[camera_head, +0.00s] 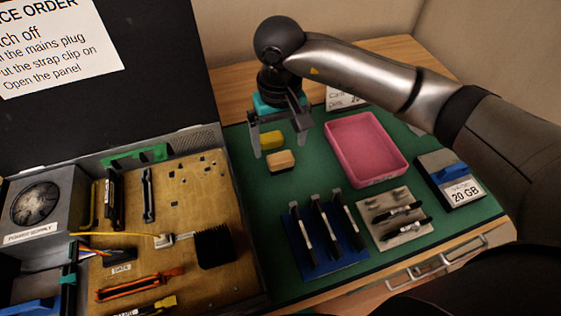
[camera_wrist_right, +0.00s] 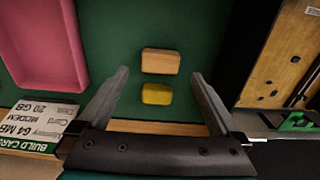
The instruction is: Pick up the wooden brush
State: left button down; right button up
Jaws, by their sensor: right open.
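A small tan wooden block, which looks like the wooden brush (camera_head: 281,161), lies on the green mat (camera_head: 262,205). It also shows in the right wrist view (camera_wrist_right: 160,61); no bristles can be made out. A yellow block (camera_head: 271,139) lies close beside it, and in the right wrist view this block (camera_wrist_right: 157,94) is nearer the gripper's base. My right gripper (camera_head: 281,148) is open and empty above the two blocks. In the right wrist view its fingers (camera_wrist_right: 160,75) point toward the mat, one on each side of the blocks, apart from them. My left gripper is out of view.
A pink tray (camera_head: 352,152) stands right of the blocks. An open computer case (camera_head: 205,137) borders the mat's left side. A blue rack (camera_head: 322,259) with several dark cards, a pale pad (camera_head: 399,235) and a 20 GB drive (camera_head: 437,172) lie nearer the front.

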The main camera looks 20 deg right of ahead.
aim_at(281, 157)
jog(key=shift+f, duration=0.55)
jog(key=f, duration=0.5)
jog(key=shift+s+b, duration=0.2)
jog(key=shift+b, duration=0.2)
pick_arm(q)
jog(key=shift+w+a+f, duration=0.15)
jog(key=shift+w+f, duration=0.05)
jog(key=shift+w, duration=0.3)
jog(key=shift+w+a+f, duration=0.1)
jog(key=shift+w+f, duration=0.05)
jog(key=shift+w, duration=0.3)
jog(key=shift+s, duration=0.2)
pick_arm(e)
jog(key=c, duration=1.4)
